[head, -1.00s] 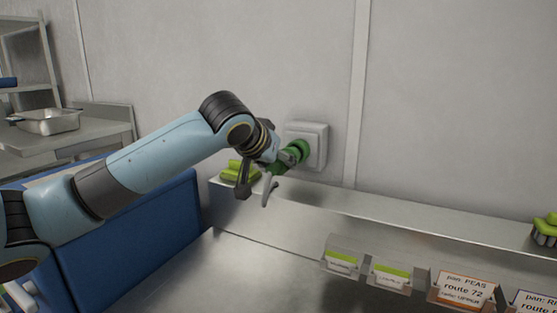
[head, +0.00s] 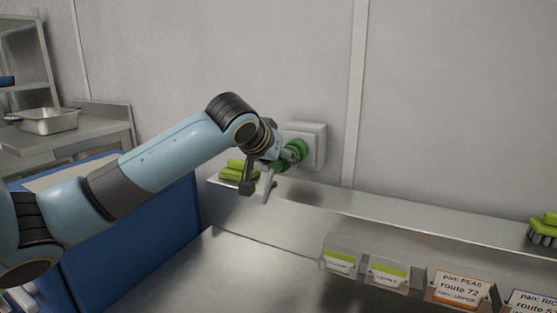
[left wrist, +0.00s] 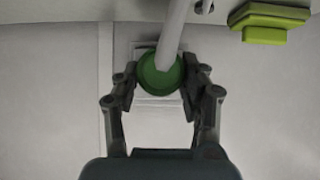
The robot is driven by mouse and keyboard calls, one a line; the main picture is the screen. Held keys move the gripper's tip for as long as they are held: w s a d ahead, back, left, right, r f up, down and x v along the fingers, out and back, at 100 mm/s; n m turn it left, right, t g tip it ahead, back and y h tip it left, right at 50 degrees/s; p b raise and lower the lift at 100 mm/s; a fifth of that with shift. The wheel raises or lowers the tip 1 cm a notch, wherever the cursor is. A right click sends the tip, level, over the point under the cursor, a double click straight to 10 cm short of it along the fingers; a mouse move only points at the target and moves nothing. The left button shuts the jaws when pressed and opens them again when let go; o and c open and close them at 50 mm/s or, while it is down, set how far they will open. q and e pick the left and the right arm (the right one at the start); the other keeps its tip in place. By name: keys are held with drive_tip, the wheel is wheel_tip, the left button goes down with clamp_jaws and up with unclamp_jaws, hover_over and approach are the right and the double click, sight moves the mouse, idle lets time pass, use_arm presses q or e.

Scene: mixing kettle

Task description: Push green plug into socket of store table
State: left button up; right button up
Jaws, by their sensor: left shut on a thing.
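The green plug (head: 294,153) is at the white wall socket (head: 318,146) above the back ledge of the metal table. My left gripper (head: 280,158) is shut on the plug, its fingers on either side. In the left wrist view the round green plug (left wrist: 161,73) sits between the two fingertips (left wrist: 160,88), in front of the pale socket plate (left wrist: 158,112). A light grey rod or cable crosses over the plug there. Whether the plug is fully seated cannot be told; the contact is hidden. My right gripper is not in view.
A green brush (head: 238,171) lies on the ledge (head: 350,199) just left of the gripper; another brush (head: 545,228) is at far right. A blue box (head: 150,235) stands left. A steel pan (head: 47,121) sits far left.

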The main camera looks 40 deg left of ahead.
use_arm(q)
drive_tip(key=shift+w+a, duration=0.25)
drive_tip(key=shift+w, duration=0.55)
drive_tip(key=shift+w+r+p, duration=0.1)
drive_tip(key=shift+r+p, duration=0.1)
drive_tip(key=shift+p, duration=0.15)
drive_tip(key=shift+w+a, duration=0.1)
drive_tip(key=shift+w, duration=0.1)
drive_tip(key=o, duration=1.8)
drive_tip(key=shift+f, duration=0.2)
drive_tip(key=shift+c, duration=0.2)
drive_tip(key=shift+s+r+p, duration=0.4)
drive_tip(key=shift+r+p, duration=0.05)
drive_tip(key=shift+p, duration=0.4)
drive_tip(key=p+v, duration=0.6)
drive_tip(key=shift+f+p, duration=0.1)
drive_tip(key=shift+p, duration=0.3)
